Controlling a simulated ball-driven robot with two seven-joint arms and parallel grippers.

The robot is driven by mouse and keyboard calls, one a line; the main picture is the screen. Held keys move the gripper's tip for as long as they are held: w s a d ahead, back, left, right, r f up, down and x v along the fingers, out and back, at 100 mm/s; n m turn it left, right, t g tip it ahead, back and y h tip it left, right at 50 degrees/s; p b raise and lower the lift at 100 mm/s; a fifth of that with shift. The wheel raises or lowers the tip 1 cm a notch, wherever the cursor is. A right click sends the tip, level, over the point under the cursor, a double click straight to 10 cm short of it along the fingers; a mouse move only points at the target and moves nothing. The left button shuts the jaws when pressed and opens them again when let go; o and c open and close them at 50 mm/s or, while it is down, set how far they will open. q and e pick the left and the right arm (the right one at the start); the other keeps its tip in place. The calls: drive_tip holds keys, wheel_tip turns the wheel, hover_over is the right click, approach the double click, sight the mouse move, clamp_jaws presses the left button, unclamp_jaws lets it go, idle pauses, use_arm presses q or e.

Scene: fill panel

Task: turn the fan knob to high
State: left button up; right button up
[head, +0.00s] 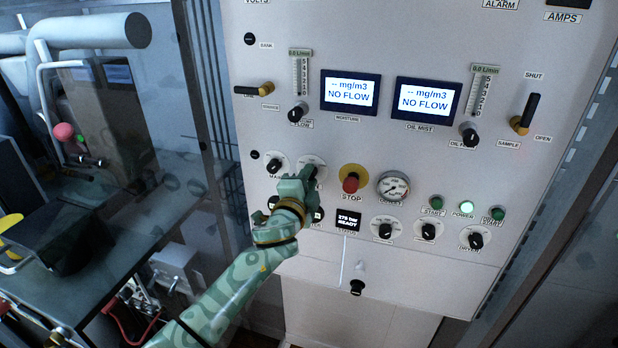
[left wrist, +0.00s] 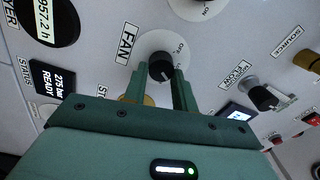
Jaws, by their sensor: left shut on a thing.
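The fan knob (left wrist: 160,69) is a black knob on a round white dial plate, beside the FAN label (left wrist: 127,43) in the left wrist view. OFF shows on the dial's upper right; the other dial words are partly hidden or too small to read. My left gripper (left wrist: 160,92) is shut on the knob, with one green finger on each side of it. In the head view my left gripper (head: 309,177) covers most of the knob, and only the upper rim of its dial plate (head: 313,160) shows. I cannot tell the knob's exact setting. My right gripper is not in view.
The red STOP button (head: 350,183) on its yellow ring and a pressure gauge (head: 393,186) are right of the gripper. Another black knob (head: 275,165) is close on its left. The status display (head: 347,221) and several more knobs are lower. A dark table (head: 150,215) stands left.

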use_arm(q)
drive_tip(key=m, duration=0.3)
drive_tip(key=m+p, duration=0.1)
drive_tip(key=m, duration=0.1)
drive_tip(key=shift+w+r, duration=0.1)
drive_tip(key=shift+r, duration=0.25)
drive_tip(key=shift+a+m, duration=0.1)
drive_tip(key=shift+m, duration=0.3)
drive_tip(key=o, duration=1)
drive_tip(key=shift+a+f, duration=0.1)
drive_tip(key=shift+f, duration=0.05)
drive_tip(key=v, duration=1.6)
drive_tip(key=shift+s+a, duration=0.25)
drive_tip(key=shift+s, duration=0.05)
